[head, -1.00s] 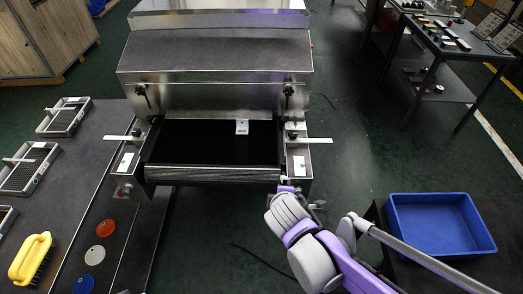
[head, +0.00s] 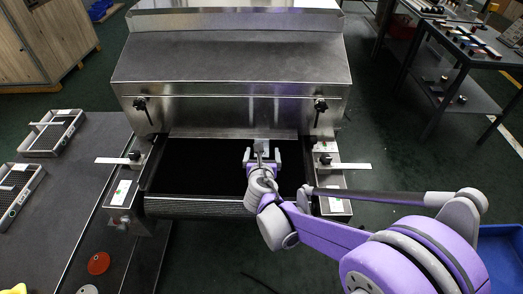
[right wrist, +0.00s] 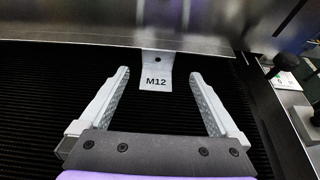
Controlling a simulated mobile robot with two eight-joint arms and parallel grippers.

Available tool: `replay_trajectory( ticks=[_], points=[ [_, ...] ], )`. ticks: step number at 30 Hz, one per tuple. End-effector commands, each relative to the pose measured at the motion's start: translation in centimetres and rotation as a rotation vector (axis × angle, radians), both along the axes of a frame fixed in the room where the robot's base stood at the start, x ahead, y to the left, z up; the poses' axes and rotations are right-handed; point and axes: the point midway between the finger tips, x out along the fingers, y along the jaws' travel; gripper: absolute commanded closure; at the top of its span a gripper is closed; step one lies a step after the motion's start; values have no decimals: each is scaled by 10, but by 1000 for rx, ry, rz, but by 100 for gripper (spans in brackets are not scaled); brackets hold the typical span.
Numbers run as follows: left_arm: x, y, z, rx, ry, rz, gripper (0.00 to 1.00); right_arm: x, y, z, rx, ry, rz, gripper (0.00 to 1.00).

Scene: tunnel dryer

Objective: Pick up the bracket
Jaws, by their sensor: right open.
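The bracket (right wrist: 155,75) is a small pale metal plate marked "M12" with a dark hole near its far end. It lies on the black ribbed belt (right wrist: 50,100), close to the dryer's front edge. In the head view the bracket (head: 261,146) shows just beyond my right gripper (head: 263,155). My right gripper (right wrist: 158,78) is open, its two fingers to either side of the bracket's near end with gaps on both sides. Nothing is between the fingers apart from the bracket's near part. My left gripper is not in view.
The steel dryer hood (head: 230,95) overhangs the belt just past the bracket. Side plates (head: 125,193) with clamps flank the belt. A blue bin (head: 500,255) stands at the right. Wire trays (head: 52,133) and a red disc (head: 98,263) lie on the left table.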

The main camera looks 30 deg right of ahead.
Motion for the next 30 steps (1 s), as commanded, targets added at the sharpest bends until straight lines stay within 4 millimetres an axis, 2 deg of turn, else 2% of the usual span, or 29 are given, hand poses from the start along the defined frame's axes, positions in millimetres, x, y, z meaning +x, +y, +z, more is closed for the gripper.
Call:
replay_trajectory(
  ticks=[12, 19, 30],
  points=[
    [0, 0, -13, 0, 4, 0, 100, 43, -23, -12, 1, -1, -2, 3],
    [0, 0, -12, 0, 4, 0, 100, 44, -24, -11, 2, -1, -1, 4],
    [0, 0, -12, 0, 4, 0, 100, 44, -23, -11, 2, -1, -1, 71]
  ],
)
